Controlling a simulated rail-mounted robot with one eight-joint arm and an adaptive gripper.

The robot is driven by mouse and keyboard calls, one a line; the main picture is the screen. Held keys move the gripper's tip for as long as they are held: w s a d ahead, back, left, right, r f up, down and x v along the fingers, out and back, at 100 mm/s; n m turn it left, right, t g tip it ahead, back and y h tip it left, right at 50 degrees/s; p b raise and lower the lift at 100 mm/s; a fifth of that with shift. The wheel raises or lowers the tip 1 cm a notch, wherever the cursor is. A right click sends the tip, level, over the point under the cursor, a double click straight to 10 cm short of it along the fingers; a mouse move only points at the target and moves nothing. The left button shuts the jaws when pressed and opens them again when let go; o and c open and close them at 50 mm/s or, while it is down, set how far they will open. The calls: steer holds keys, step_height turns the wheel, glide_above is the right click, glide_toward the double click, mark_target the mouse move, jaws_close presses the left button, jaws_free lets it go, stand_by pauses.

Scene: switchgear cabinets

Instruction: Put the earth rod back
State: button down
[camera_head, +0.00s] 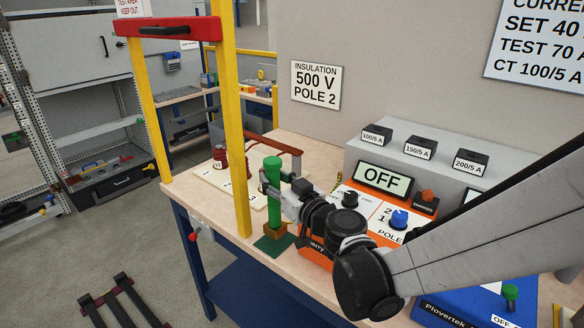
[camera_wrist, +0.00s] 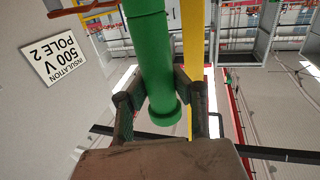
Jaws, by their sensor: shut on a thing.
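The green earth rod (camera_head: 273,212) stands roughly upright above the bench, with a wider green cap at its top. My gripper (camera_head: 278,190) is shut on the rod's upper part from the right. In the wrist view the two fingers of my gripper (camera_wrist: 158,88) close on either side of the green rod (camera_wrist: 152,45), just below its wider end. The rod's lower end meets a brown block (camera_head: 284,238) on a dark green base plate (camera_head: 272,250). I cannot tell whether the rod is inside the block or just above it.
A yellow post (camera_head: 232,130) of a frame with a red crossbar (camera_head: 190,27) stands close left of the rod. A test panel with an OFF display (camera_head: 384,179) is at right. A pale board with a dark red insulator (camera_head: 222,160) lies behind the post.

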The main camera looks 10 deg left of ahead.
steer(key=shift+f+b, duration=1.35)
steer(key=shift+f, duration=0.15)
steer(key=c, duration=1.5)
jaws_free()
steer(key=shift+o, duration=0.2)
